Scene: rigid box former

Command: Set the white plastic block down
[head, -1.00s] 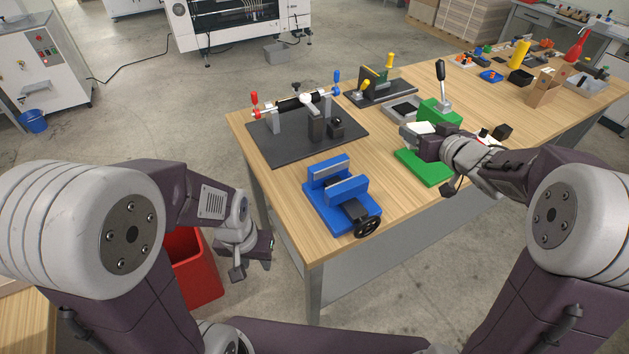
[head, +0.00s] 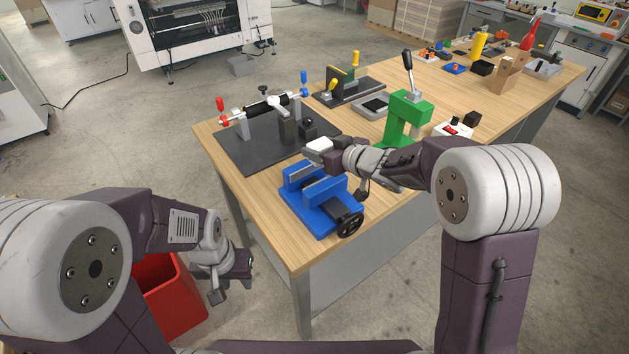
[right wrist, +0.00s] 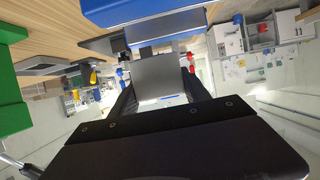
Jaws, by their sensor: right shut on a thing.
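The white plastic block (head: 319,144) is held in the air in my right gripper (head: 327,151), just behind the blue vise (head: 322,205) in the head view. The block also shows in the right wrist view (right wrist: 160,80), as a pale grey face between the two dark fingers. My right gripper is shut on it. The blue vise also fills the top of the right wrist view (right wrist: 140,10). I cannot tell the exact height of the block above the table. My left gripper (head: 231,283) hangs open and empty, low beside the table, near a red bin (head: 172,300).
The wooden table (head: 270,215) holds a dark mat (head: 240,150) with a roller fixture at left, a green press (head: 405,115) at right, a grey tray (head: 372,107) and a yellow-handled tool (head: 345,85). Bare wood lies around the vise.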

